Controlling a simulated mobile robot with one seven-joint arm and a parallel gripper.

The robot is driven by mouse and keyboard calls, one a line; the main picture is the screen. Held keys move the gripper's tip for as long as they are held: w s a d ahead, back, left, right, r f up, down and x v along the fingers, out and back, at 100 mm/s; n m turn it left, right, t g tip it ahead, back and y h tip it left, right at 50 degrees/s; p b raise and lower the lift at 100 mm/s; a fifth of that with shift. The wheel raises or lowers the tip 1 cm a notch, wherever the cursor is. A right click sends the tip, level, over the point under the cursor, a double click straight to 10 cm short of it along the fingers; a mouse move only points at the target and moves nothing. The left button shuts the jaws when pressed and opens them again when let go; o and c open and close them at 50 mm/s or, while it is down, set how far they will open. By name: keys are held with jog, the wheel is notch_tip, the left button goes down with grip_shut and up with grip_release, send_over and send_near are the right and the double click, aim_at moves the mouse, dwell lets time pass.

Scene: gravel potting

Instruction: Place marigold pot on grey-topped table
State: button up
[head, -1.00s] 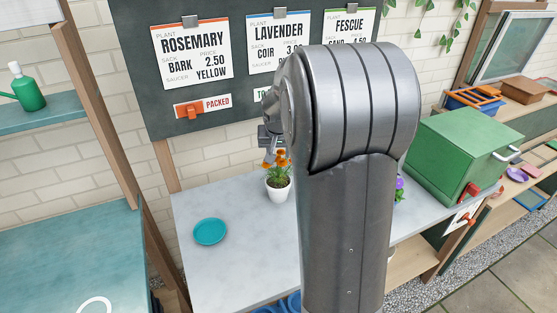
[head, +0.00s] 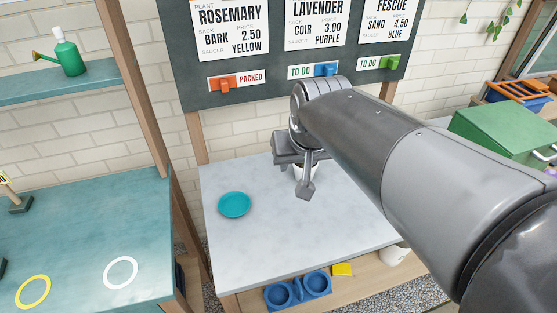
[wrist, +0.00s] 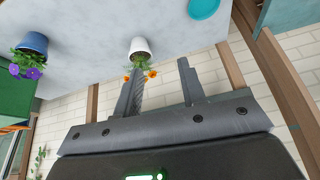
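The marigold pot, a white pot with orange flowers, stands on the grey-topped table. In the head view the pot (head: 298,172) is mostly hidden behind my gripper (head: 304,184). In the wrist view the pot (wrist: 141,47) shows just beyond the fingertips. My gripper (wrist: 160,68) is open with a wide gap between its fingers. The orange flowers overlap the left finger in that view, and I cannot tell whether they touch. The grey-topped table (head: 265,235) is pale and mostly bare.
A teal saucer (head: 234,204) lies on the table's left part. A blue pot with purple flowers (wrist: 33,43) shows in the wrist view. A green box (head: 500,135) stands at right. Blue holders (head: 298,290) sit on the lower shelf. A teal bench (head: 85,230) is at left.

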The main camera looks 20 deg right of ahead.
jog(key=s+a+f+n, duration=0.1)
jog(key=s+a, duration=0.1)
jog(key=s, duration=0.6)
jog(key=shift+a+f, duration=0.2)
jog(key=shift+a, duration=0.15)
jog(key=shift+s, duration=0.1)
dwell(0.6)
